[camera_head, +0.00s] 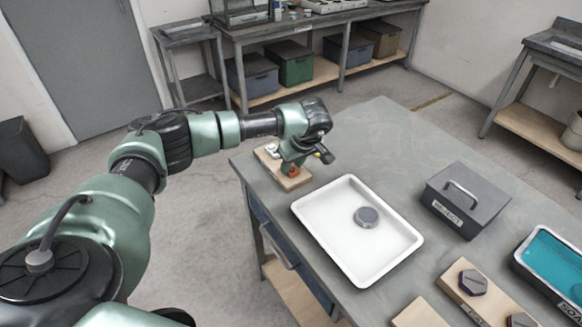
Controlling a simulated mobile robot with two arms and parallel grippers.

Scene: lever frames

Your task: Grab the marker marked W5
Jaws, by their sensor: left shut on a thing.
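My left gripper (292,164) is low over a wooden board (293,183) at the table's far-left corner. It is shut on a small orange-red piece (292,172), mostly hidden by the fingers. No W5 mark is readable on it, so I cannot tell whether it is the marker. A grey round piece (367,217) lies in the white tray (317,231). Dark hexagonal pieces (473,282) sit on another wooden board (452,283) at the front right; a second one (520,320) is cut by the picture's edge. My right gripper is out of view.
A grey lidded box (482,190) with a handle and a label stands right of the tray. A blue-filled tub (555,262) is at the right edge. Bare tabletop (385,140) lies behind the white tray. A shelf bench (330,35) with bins stands apart at the back.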

